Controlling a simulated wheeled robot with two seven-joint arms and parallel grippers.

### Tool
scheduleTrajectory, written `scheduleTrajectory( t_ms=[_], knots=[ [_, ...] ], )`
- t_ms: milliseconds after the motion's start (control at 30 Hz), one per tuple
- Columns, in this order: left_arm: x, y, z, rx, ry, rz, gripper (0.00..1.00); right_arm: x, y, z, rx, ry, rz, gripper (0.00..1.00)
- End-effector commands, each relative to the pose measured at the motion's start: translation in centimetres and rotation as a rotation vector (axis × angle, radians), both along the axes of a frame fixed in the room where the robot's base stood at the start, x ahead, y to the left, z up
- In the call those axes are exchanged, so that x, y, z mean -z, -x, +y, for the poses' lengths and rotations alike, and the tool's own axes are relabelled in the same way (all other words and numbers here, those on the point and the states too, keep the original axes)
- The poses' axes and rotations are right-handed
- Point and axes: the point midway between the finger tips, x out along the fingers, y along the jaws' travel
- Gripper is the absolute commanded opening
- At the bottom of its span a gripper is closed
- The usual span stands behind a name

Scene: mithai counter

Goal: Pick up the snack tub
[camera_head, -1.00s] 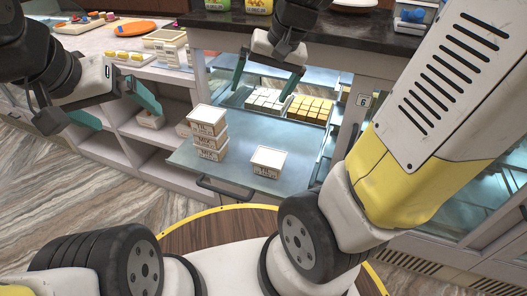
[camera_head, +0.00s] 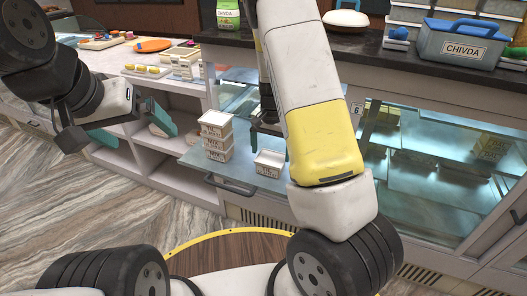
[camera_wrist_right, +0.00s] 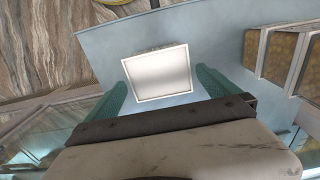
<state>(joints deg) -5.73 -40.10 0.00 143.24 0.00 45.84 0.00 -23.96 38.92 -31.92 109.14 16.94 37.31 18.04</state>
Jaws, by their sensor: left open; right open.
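A single snack tub (camera_head: 270,164) with a white lid and a printed side stands on the pulled-out glass tray (camera_head: 190,160). My right gripper (camera_head: 266,122) is above and behind it, partly hidden by my arm. In the right wrist view the lid of the tub (camera_wrist_right: 158,73) lies between the two open green fingers (camera_wrist_right: 163,84), with gaps at both sides; I cannot tell the height difference. My left gripper (camera_head: 132,130) is open and empty, left of the tray, in front of the shelves.
A stack of similar tubs (camera_head: 217,137) stands left of the single one. Boxes of sweets (camera_wrist_right: 279,52) show at the right in the wrist view. A CHIVDA bin (camera_head: 459,46) with a blue handle stands on the dark counter (camera_head: 385,66).

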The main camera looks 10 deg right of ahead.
Motion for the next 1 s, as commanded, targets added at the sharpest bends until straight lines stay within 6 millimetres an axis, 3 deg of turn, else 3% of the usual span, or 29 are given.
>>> scheduleTrajectory(
  t_ms=[400, 667, 700, 900, 1000],
  knots=[
    [0.0, 0.0, 0.0, 0.0, 0.0, 0.0, 1.0, 5.5, 0.5, 0.1, -0.001, 0.0, 0.002, 1.0],
    [0.0, 0.0, 0.0, 0.0, 0.0, 0.0, 1.0, 5.8, 0.5, 0.2, -0.001, -0.001, 0.0, 1.0],
    [0.0, 0.0, 0.0, 0.0, 0.0, 0.0, 1.0, 5.8, 0.5, 0.2, -0.001, -0.001, 0.0, 0.98],
    [0.0, 0.0, 0.0, 0.0, 0.0, 0.0, 1.0, 5.8, 0.5, 0.2, -0.002, -0.001, 0.0, 0.59],
    [0.0, 0.0, 0.0, 0.0, 0.0, 0.0, 1.0, 5.8, 0.5, 0.2, -0.002, -0.001, 0.0, 0.44]
  ],
)
